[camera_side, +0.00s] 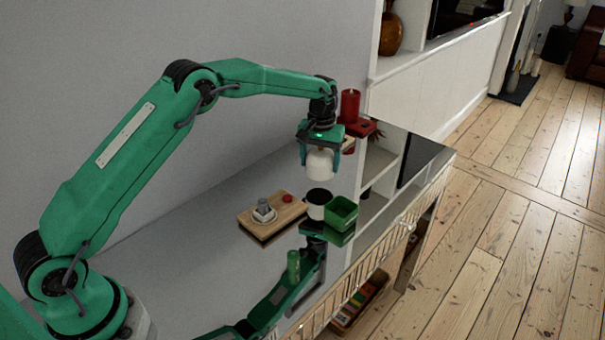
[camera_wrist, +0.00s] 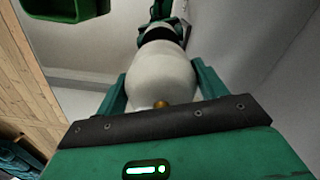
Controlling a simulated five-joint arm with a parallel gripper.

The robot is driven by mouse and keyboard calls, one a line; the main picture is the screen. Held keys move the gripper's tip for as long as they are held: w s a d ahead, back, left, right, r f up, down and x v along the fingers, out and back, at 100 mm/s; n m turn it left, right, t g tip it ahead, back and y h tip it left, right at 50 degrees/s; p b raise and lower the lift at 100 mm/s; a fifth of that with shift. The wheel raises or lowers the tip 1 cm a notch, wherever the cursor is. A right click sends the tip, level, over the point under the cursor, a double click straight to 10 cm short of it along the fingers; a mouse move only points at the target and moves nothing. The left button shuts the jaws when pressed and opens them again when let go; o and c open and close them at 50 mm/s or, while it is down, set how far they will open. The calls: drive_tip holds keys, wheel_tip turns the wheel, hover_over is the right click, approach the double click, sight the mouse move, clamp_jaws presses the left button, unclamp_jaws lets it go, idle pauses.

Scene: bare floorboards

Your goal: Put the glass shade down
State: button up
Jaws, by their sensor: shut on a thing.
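My gripper (camera_side: 320,143) is shut on the white glass shade (camera_side: 321,164), with a finger on either side of it. In the wrist view the shade (camera_wrist: 159,75) hangs between the two fingers (camera_wrist: 160,92), and a small brass knob (camera_wrist: 161,104) shows at its near end. The shade is over the glossy tabletop (camera_side: 215,250), to the left of a green box. A white shape with a dark oval below it appears to be its reflection. I cannot tell how large the gap to the surface is.
The open green box (camera_side: 341,212) stands close by; it also shows in the wrist view (camera_wrist: 68,10). A wooden board (camera_side: 262,226) carries a small grey item (camera_side: 264,212) and a red item (camera_side: 288,198). A red candle (camera_side: 349,106) stands behind. The front left tabletop looks clear.

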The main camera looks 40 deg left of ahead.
drive_tip(key=shift+f, duration=0.1)
drive_tip(key=shift+f, duration=1.85)
drive_tip(key=shift+f, duration=0.15)
drive_tip(key=o, duration=1.1)
wheel_tip(320, 180, up, 11)
drive_tip(key=shift+r, duration=0.65)
